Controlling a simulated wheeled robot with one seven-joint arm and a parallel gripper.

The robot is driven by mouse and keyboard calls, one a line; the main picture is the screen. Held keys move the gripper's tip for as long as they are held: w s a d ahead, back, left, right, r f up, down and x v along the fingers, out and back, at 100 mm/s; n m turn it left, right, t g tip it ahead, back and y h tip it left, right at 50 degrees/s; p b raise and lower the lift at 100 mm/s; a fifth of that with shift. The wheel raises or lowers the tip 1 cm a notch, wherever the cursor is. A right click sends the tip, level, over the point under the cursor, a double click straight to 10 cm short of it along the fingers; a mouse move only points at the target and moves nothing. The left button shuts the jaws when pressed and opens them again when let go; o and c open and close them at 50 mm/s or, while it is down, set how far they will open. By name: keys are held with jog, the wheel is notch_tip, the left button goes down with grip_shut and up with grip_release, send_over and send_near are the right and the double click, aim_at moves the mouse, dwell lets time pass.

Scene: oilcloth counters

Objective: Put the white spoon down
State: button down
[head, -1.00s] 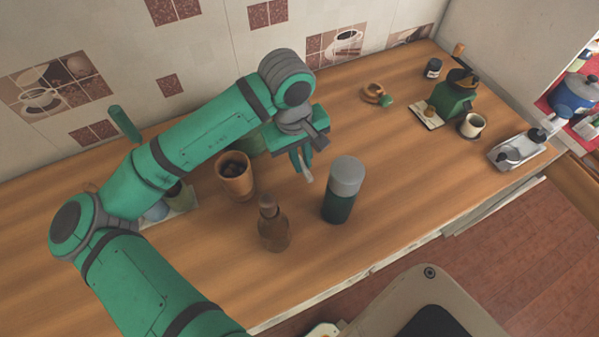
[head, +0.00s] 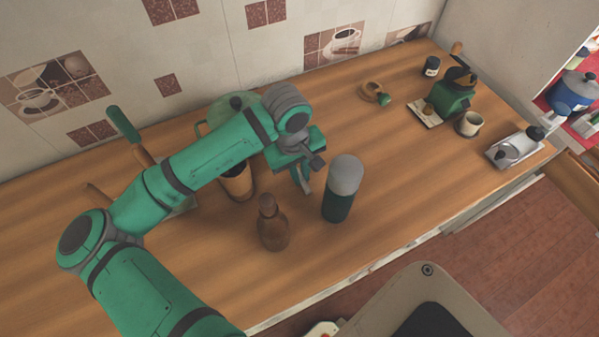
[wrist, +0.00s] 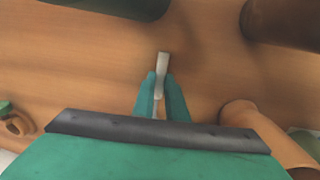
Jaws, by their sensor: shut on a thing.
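My gripper (wrist: 161,98) is shut on the white spoon (wrist: 163,64). In the wrist view the spoon's pale end sticks out past the teal fingertips, over bare wood; the rest is hidden between the fingers. In the head view my gripper (head: 304,181) is low over the counter (head: 400,170), just left of the green flask with a grey lid (head: 338,205) and behind the brown bottle (head: 272,230). The spoon is hardly visible there. I cannot tell whether it touches the counter.
A tan cup (head: 237,184) stands close on the left, partly behind my arm; it also shows in the wrist view (wrist: 262,128). A wooden ring (head: 371,91) lies further back. A green grinder (head: 452,100) and small mug (head: 470,123) stand right. The counter right of the flask is clear.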

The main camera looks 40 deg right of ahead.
jog(key=c, duration=1.8)
grip_release()
jog(key=shift+f, duration=0.1)
jog(key=shift+o, duration=0.2)
jog(key=shift+a, duration=0.1)
